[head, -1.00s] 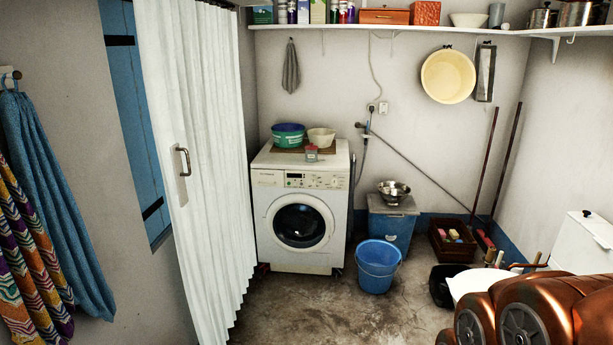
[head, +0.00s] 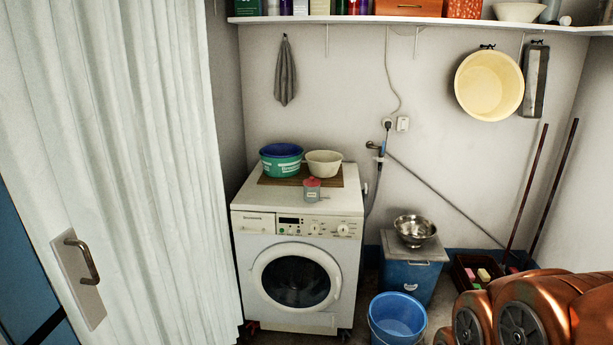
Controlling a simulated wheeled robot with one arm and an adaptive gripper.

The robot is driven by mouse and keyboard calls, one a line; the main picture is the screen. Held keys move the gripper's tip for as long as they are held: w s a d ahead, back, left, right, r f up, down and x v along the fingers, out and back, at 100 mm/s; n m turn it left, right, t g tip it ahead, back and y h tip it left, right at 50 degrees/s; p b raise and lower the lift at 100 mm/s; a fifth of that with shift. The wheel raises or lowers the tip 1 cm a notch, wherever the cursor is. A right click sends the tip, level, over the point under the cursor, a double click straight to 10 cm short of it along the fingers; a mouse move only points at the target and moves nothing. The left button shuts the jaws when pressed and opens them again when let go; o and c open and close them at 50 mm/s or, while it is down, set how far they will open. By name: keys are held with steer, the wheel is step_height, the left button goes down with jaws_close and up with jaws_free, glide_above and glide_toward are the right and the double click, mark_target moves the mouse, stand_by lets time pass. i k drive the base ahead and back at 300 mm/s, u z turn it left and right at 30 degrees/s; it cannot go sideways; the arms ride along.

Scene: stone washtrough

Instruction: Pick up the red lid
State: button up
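The red lid (head: 312,182) sits on top of a small light-coloured jar (head: 312,194). The jar stands near the front edge of the washing machine's top (head: 260,200), right of centre and upright. My gripper is not in view. Only copper-coloured links of my own arm show at the lower right, well to the right of the washing machine.
A green and blue tub (head: 281,166) and a cream bowl (head: 324,164) stand behind the jar on a brown mat (head: 283,181). A blue bucket (head: 397,322) and a lidded blue bin (head: 408,276) with a metal bowl (head: 415,230) stand right of the machine. A white curtain (head: 150,150) hangs left.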

mark_target(312, 181)
steer(key=i, duration=1.5)
steer(key=u, duration=2.15)
steer(key=i, duration=0.85)
steer(key=z, duration=1.6)
